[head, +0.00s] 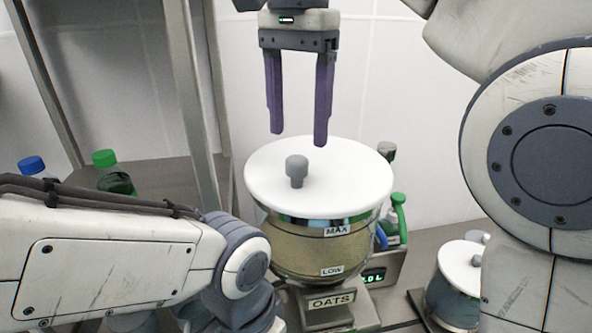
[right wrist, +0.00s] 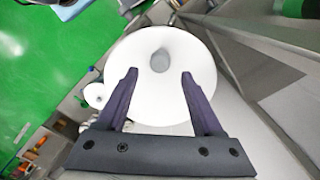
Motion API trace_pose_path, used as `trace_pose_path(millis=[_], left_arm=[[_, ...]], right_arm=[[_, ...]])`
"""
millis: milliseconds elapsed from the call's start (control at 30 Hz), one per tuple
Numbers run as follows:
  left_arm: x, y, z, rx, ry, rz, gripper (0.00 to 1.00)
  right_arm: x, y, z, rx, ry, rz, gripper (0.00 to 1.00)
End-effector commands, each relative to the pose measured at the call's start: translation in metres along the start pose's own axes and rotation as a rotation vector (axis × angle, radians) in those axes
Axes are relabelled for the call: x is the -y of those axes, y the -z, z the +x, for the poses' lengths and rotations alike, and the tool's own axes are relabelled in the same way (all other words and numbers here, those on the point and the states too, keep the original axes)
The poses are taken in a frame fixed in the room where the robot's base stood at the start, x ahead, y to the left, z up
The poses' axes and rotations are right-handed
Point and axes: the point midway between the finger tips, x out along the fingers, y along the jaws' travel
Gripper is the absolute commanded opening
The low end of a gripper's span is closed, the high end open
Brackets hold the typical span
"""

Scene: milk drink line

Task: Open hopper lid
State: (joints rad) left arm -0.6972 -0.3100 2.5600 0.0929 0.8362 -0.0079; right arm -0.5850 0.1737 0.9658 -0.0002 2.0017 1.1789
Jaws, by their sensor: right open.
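The hopper lid (head: 340,177) is a white disc with a grey knob (head: 297,171). It sits flat on the glass hopper (head: 300,245), which holds oats and is marked MAX, LOW and OATS. My right gripper (head: 298,138) is open and empty, pointing down above the lid with its purple fingers apart. In the right wrist view the lid (right wrist: 190,105) lies beyond the fingertips (right wrist: 159,73), and the knob (right wrist: 161,60) shows between and slightly past them. My left arm crosses the lower left of the head view, and its gripper is not visible.
A green-capped bottle (head: 113,176) and a blue-capped bottle (head: 33,168) stand on a shelf at the left, beside a metal frame post (head: 189,100). Right of the hopper are a green-topped spray bottle (head: 398,215) and a smaller white-lidded container (head: 462,268).

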Motion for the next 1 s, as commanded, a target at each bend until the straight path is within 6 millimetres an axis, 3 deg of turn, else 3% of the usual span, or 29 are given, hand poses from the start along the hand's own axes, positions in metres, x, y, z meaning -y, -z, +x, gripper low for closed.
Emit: trace_pose_path(millis=[33,100,400,667,700,867,1000], left_arm=[[0.001,-0.001,0.014,0.000,0.000,-0.001,0.50],[0.002,-0.001,0.021,0.000,0.000,-0.001,0.50],[0.002,-0.001,0.020,0.000,0.000,-0.002,0.50],[0.002,-0.001,0.020,0.000,0.000,-0.003,0.50],[0.002,-0.001,0.020,0.000,0.000,-0.003,0.50],[0.002,-0.001,0.020,0.000,0.000,-0.003,0.50],[0.002,-0.001,0.020,0.000,0.000,-0.002,0.50]], right_arm=[[-0.001,-0.001,0.017,0.001,-0.001,-0.001,0.68],[0.000,-0.001,0.026,0.001,-0.002,-0.002,0.68],[0.001,-0.001,0.043,0.000,-0.001,-0.005,0.68],[0.001,-0.001,0.044,0.000,-0.001,-0.005,0.68],[0.001,-0.001,0.044,0.000,0.000,-0.005,0.64],[0.001,-0.001,0.044,0.000,-0.001,-0.005,0.03],[0.001,-0.001,0.044,0.000,-0.001,-0.005,0.00]])
